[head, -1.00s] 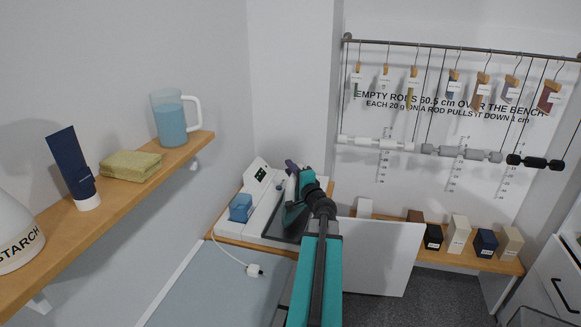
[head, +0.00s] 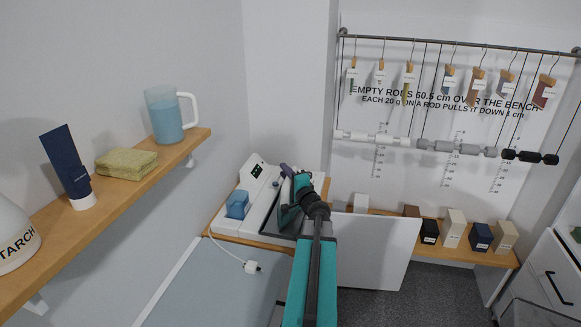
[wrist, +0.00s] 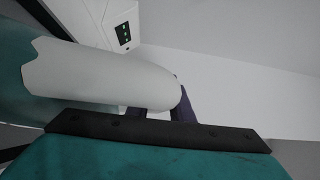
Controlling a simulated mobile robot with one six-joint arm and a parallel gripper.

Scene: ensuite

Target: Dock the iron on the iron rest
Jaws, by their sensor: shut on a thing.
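The iron (head: 286,188) is mostly hidden behind my gripper in the head view; a pale part and a purple end show at its left. My gripper (head: 299,190) is shut on it, above the white ironing station at the far end of the bench. The dark iron rest (head: 285,228) shows partly on the station, below and beside my gripper. I cannot tell whether the iron touches it.
The station (head: 258,205) has a small display and a blue tank (head: 237,204). A white plug (head: 251,267) on a cord lies in front. A shelf (head: 120,195) with a jug (head: 166,112) runs along the left wall. A white panel (head: 380,248) stands at right.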

